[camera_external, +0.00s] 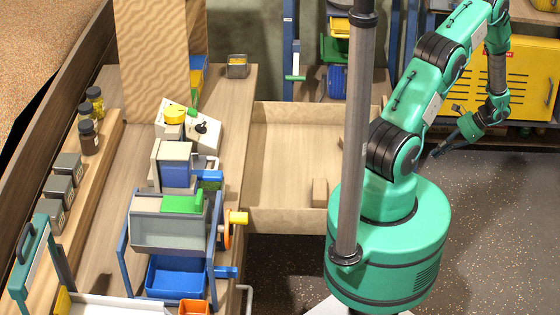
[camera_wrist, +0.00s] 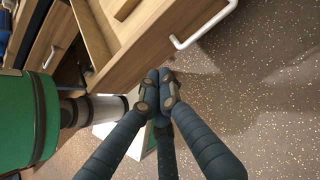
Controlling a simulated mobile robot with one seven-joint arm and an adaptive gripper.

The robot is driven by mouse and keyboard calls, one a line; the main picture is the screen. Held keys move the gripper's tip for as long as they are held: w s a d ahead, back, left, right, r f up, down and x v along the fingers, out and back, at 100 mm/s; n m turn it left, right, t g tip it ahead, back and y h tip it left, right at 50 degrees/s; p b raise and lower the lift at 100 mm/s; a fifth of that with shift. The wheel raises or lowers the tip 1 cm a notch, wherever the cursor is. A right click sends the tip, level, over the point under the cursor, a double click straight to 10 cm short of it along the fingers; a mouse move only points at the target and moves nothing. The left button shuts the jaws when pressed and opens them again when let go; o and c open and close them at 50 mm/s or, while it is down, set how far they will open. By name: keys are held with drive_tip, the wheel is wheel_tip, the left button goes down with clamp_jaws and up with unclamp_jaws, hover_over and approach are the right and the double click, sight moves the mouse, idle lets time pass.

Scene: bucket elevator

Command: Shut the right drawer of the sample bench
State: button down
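The sample bench (camera_external: 125,170) runs down the left of the external view. Its open drawer (camera_external: 285,150) sticks far out to the right, with a small wooden block (camera_external: 319,192) inside. My arm and column hide its front end in that view. In the wrist view the drawer's wooden front (camera_wrist: 150,45) carries a white bar handle (camera_wrist: 207,24). My gripper (camera_external: 438,153) is right of the drawer, apart from it, pointing left and down. In the wrist view my gripper (camera_wrist: 160,80) has its fingertips together, with nothing between them, overlapping the lower edge of the drawer front.
A yellow cabinet (camera_external: 515,80) stands behind my arm at the right. A blue and grey device (camera_external: 170,220) with an orange wheel stands on the bench. Another drawer with a handle (camera_wrist: 49,57) shows at left in the wrist view. Speckled floor (camera_external: 490,220) is clear at right.

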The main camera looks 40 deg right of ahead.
drive_tip(key=w+a+r+b+x, duration=0.1)
drive_tip(key=r+b+x, duration=0.1)
drive_tip(key=x, duration=1)
drive_tip(key=shift+w+a, duration=0.3)
drive_tip(key=shift+f, duration=0.15)
drive_tip(key=w+a+b, duration=0.6)
drive_tip(key=w+a, duration=3.1)
drive_tip(key=shift+w+a+b, duration=0.2)
drive_tip(key=shift+w+b, duration=0.05)
drive_tip(key=shift+b, duration=0.1)
drive_tip(key=shift+s+d, duration=0.1)
